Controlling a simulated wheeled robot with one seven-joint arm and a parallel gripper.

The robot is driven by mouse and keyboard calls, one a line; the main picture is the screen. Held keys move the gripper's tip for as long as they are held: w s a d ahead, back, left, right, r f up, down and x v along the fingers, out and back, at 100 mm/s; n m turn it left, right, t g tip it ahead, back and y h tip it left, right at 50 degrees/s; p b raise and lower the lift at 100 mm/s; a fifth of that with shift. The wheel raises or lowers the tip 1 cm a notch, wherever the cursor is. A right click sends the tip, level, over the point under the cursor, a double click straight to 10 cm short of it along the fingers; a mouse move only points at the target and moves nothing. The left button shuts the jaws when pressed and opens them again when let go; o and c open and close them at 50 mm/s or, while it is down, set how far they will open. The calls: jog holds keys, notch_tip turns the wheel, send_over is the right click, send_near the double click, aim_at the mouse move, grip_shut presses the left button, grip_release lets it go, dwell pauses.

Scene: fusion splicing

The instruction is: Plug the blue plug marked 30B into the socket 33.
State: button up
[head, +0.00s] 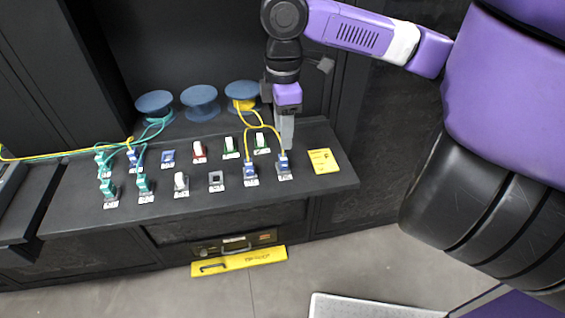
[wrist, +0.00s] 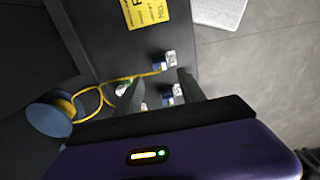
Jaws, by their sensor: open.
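Two blue plugs on yellow cables sit at the right of the dark bench, a left one (head: 250,169) and a right one (head: 284,163). I cannot read their markings, so I cannot tell which is 30B. An open blue-framed socket (head: 168,157) and an open grey socket (head: 216,180) stand to their left; I cannot read number 33 on any label. My gripper (head: 285,144) is open and points down just above and behind the right blue plug. In the wrist view, my fingers (wrist: 160,85) are apart, with blue plugs (wrist: 160,67) near them and nothing visibly held.
Teal plugs (head: 144,184) with cables fill the bench's left. Red (head: 199,150), white (head: 181,183) and green (head: 231,147) pieces stand between. Blue spools (head: 199,102) stand behind. A yellow card (head: 323,161) lies at the right end. Yellow cables loop beside my gripper.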

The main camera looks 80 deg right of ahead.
aim_at(283, 157)
jog(key=shift+f, duration=0.15)
notch_tip(283, 157, down, 9)
jog(key=b, duration=0.7)
jog(key=shift+r+p, duration=0.2)
jog(key=shift+p, duration=0.15)
dwell(0.9)
grip_shut()
dwell(1.3)
jog(key=shift+r+p, duration=2.7)
jog(key=shift+r, duration=0.25)
